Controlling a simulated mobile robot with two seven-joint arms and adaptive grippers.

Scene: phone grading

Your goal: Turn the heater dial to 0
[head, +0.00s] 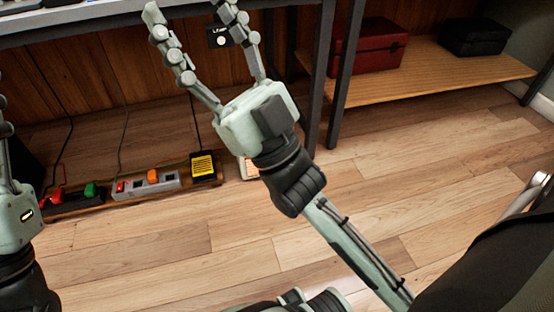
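No thing here shows clearly as a heater. A small black box (219,35) with a white round knob and white lettering, too small to read in full, hangs under the table edge. It may or may not carry the dial. My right gripper (188,5) is open, its two fingers spread upward at the table's front edge. The box shows between these fingers; I cannot tell whether they touch it. Nothing shows held in this gripper. My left gripper (5,125) is cut off by the left edge, so its opening is hidden.
Cables run up the wooden panel. A red box (368,45) and a black case (473,37) sit on a low wooden shelf (432,75). Dark table legs (343,75) stand beside my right gripper.

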